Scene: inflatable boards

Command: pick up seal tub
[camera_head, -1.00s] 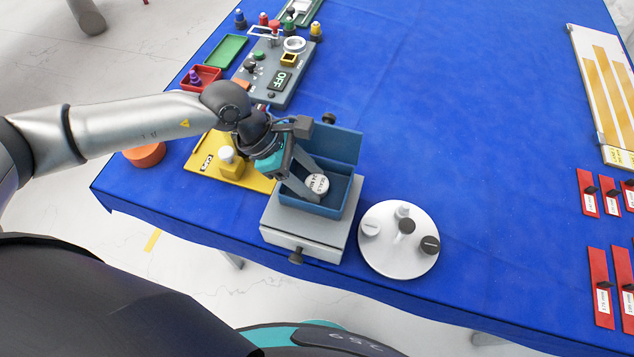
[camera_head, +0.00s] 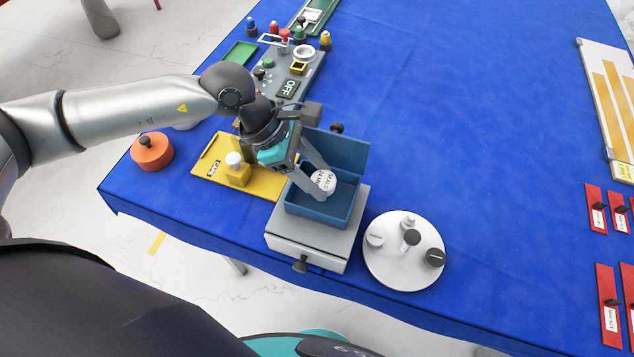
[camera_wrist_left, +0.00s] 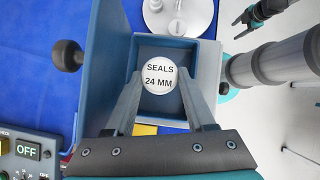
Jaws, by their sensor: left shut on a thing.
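The seal tub (camera_head: 323,181) is a small round tub with a white lid lettered SEALS 24 MM. In the left wrist view the tub (camera_wrist_left: 159,77) lies between my two fingertips. My left gripper (camera_head: 318,184) is shut on it, reaching down into the open blue box (camera_head: 318,217). I cannot tell whether the tub touches the box floor. The box has its lid (camera_head: 343,150) raised and sits on a grey drawer unit (camera_head: 325,249). My right gripper (camera_wrist_left: 244,26) shows small at the top right of the left wrist view, away from the box.
A white round stand (camera_head: 385,265) with several knobs is right of the drawer unit. A yellow tray (camera_head: 208,167) and an orange round piece (camera_head: 151,153) lie left. A grey control panel (camera_head: 267,86) is behind. The blue table centre (camera_head: 460,130) is clear.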

